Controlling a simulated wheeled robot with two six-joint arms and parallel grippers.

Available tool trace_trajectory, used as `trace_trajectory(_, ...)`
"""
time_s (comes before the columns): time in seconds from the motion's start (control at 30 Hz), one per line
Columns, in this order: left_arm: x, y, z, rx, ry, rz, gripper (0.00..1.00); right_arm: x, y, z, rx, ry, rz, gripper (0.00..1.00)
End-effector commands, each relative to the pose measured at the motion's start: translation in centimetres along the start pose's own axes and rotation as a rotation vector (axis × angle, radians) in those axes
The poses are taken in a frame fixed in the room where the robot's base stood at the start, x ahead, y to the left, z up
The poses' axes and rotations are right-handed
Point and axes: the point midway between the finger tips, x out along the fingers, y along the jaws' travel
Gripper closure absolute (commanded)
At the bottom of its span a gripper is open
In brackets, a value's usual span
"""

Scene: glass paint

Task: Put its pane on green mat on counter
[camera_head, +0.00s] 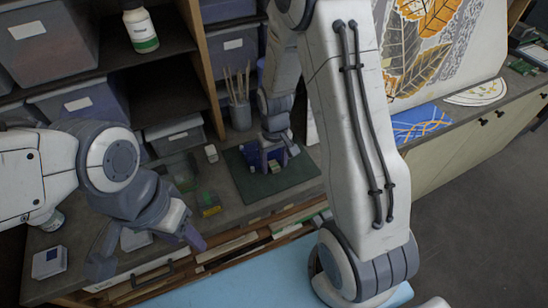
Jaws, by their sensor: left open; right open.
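The dark green mat (303,173) lies flat on the grey counter, near the middle of the view. My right gripper (270,160) is low over the mat, with its purple fingers open. Something small and pale shows by its fingertips, but I cannot tell what it is. My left gripper (148,252) is open and empty over the front left of the counter. A blue pane with yellow lines (420,123) and a pale half-round pane (477,93) lie on the counter at the right. I cannot tell which pane the task names.
A cup of brushes (240,115) stands behind the mat. Small green and yellow pieces (208,204) lie left of it. A large leaf-patterned panel (450,45) leans behind the blue pane. Shelves with bins (85,105) rise behind.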

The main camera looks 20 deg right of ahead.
Motion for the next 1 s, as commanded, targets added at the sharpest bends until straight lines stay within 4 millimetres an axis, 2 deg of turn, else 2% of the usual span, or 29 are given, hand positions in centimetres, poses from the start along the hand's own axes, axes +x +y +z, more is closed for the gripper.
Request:
trace_trajectory(0.03,-0.3,0.0,0.0,0.0,0.0,0.0,0.5,-0.5,0.0,0.0,0.0,0.001,0.0,0.38)
trace_trajectory(0.17,0.4,0.0,0.0,0.0,0.0,0.0,0.5,-1.7,0.0,-0.2,0.0,0.007,0.001,0.38)
trace_trajectory(0.6,2.2,-0.2,0.1,-0.003,0.0,0.0,0.5,-10.3,0.0,-0.1,0.0,0.006,0.001,0.38)
trace_trajectory(0.77,2.3,-0.2,0.1,-0.003,0.0,0.0,0.5,-11.9,-0.1,0.0,-0.003,0.003,0.0,0.38)
trace_trajectory(0.87,2.4,-0.2,0.1,-0.003,0.0,0.0,0.5,-12.8,-2.1,0.9,-0.046,0.007,-0.004,0.38)
trace_trajectory(0.97,2.3,-0.2,0.1,-0.003,0.0,0.0,0.5,-13.9,-6.3,3.5,-0.149,0.016,-0.016,0.38)
trace_trajectory(1.0,2.3,-0.2,0.1,-0.002,0.0,0.0,0.5,-14.3,-8.2,5.2,-0.203,0.021,-0.023,0.38)
